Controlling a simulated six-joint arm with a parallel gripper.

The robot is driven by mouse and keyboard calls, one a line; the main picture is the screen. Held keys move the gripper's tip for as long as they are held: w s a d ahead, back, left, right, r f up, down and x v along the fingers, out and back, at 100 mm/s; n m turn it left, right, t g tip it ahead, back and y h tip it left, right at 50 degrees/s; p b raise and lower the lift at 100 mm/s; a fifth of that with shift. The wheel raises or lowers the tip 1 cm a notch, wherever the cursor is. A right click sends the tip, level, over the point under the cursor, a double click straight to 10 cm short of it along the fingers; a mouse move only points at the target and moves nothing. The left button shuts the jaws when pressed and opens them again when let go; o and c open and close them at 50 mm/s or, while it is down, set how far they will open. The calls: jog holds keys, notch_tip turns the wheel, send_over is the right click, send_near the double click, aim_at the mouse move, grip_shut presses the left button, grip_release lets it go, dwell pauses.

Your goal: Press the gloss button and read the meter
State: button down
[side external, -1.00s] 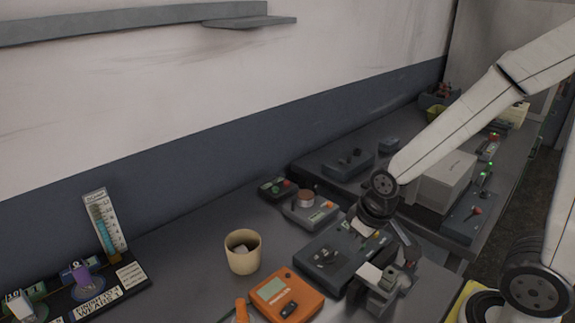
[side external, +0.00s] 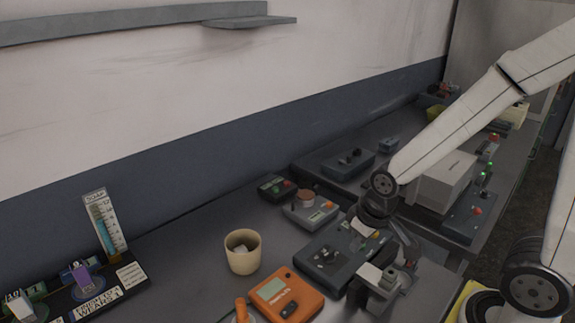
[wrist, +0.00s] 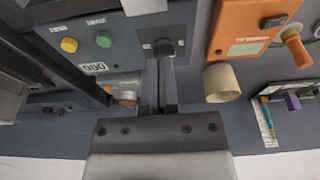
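A dark instrument box (side external: 318,270) stands on the bench beside my gripper. In the wrist view it shows a yellow button (wrist: 69,44), a green button (wrist: 104,38), a black knob (wrist: 163,47) and a small numeric display (wrist: 95,67). The labels by the buttons are too small to read. An orange handheld meter (side external: 270,291) with a pale screen lies to its left; its reading is not legible. My gripper (side external: 386,281) hangs low over the right front part of the dark box. Whether its fingers touch anything is unclear.
A beige cup (side external: 242,262) stands behind the orange meter. A small grey box (side external: 308,217) sits behind the dark box. A gauge (side external: 105,226) stands at the left. A large grey box (side external: 444,181) and other devices occupy the rear bench.

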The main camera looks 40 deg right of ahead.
dwell(0.7)
notch_tip(320, 180, up, 4)
jog(key=n+t+h, duration=0.3)
jog(key=n+t, duration=0.2)
jog(key=t, duration=0.1)
send_over(331, 208)
jog(key=shift+d+f, duration=0.15)
jog(key=shift+f, duration=0.05)
jog(key=shift+f, duration=0.1)
jog(key=shift+f, duration=4.3)
